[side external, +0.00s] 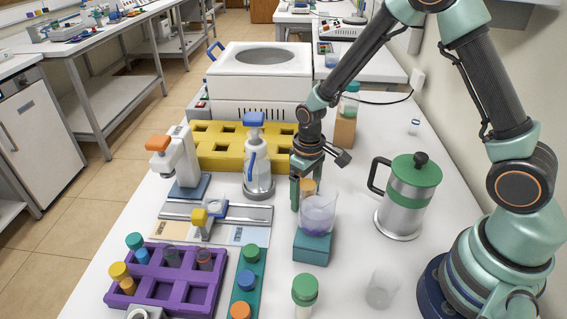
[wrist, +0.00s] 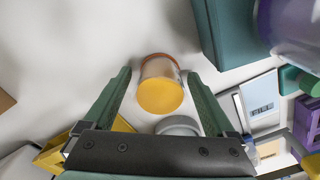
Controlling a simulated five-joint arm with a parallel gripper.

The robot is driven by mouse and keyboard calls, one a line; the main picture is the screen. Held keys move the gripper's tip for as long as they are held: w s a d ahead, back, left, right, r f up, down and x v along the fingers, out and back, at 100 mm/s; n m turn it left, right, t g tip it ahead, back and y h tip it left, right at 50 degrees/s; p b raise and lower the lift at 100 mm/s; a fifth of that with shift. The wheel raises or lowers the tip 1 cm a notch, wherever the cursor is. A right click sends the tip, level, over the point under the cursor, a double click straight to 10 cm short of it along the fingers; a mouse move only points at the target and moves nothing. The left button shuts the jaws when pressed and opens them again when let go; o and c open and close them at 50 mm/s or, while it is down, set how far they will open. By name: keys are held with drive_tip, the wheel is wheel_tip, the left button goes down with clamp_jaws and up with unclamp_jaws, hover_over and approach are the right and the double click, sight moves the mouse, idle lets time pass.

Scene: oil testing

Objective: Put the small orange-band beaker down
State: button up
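The small beaker (wrist: 160,85) has an orange band at its far end and a yellow round face toward the camera in the wrist view. It lies between the two green fingers of my gripper (wrist: 159,76), with a gap on each side. In the side view my gripper (side external: 307,188) points down at the table, and an orange part of the beaker (side external: 309,187) shows between its fingers. The rest is hidden by a finger and the larger beaker. I cannot tell for certain whether its base touches the table.
A larger beaker with purple liquid (side external: 318,217) stands on a teal block (side external: 312,247), close in front of my gripper. A wash bottle (side external: 257,165) is to the left, a green-lidded press pot (side external: 408,190) to the right. A yellow rack (side external: 215,150) is behind. White tabletop (side external: 350,265) is free in front.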

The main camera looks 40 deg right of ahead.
wheel_tip(320, 180, up, 12)
drive_tip(key=r, duration=0.1)
drive_tip(key=s+d+r+m+t, duration=0.1)
drive_tip(key=s+r+t, duration=0.1)
drive_tip(key=s+r, duration=0.3)
drive_tip(key=s+d+r+t, duration=0.2)
drive_tip(key=s+r+t, duration=0.1)
drive_tip(key=s+r, duration=0.2)
drive_tip(key=shift+d+r+m, duration=0.25)
drive_tip(key=shift+r+m, duration=0.15)
drive_tip(key=shift+r, duration=0.35)
drive_tip(key=shift+o, duration=0.4)
drive_tip(key=shift+s+t, duration=0.25)
drive_tip(key=shift+t, duration=0.05)
drive_tip(key=shift+w, duration=0.1)
